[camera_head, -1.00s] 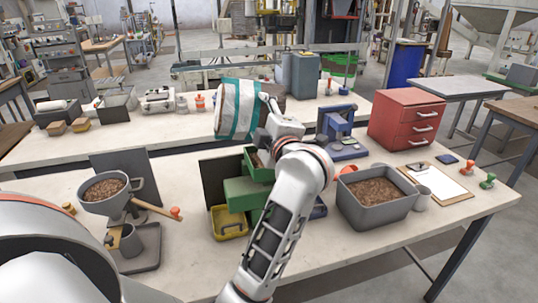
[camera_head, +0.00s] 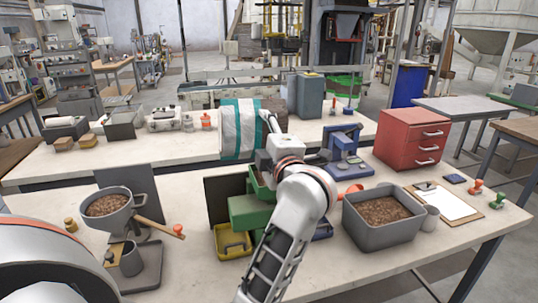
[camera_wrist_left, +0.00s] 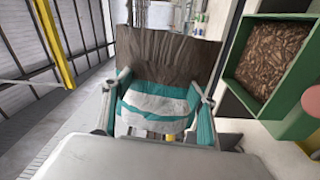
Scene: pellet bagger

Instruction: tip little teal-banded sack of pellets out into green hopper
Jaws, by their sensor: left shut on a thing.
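The little sack (camera_head: 238,130) is white with teal bands and lies sideways in the air above the back of the near table. My left gripper (camera_head: 267,127) is shut on it. In the left wrist view the sack (camera_wrist_left: 158,100) sits between the two fingers, with a brown part above its bands; whether its mouth is open I cannot tell. The green hopper (camera_head: 248,212) is below and nearer than the sack, partly hidden by my arm. In the wrist view the hopper (camera_wrist_left: 306,75) shows at the right, with brown pellets inside. My right gripper is not in view.
A dark upright panel (camera_head: 222,190) and a yellow tray (camera_head: 233,242) are by the hopper. A grey bin of pellets (camera_head: 350,225) and a red drawer cabinet (camera_head: 400,130) are to the right. A grey funnel (camera_head: 120,210) stands to the left.

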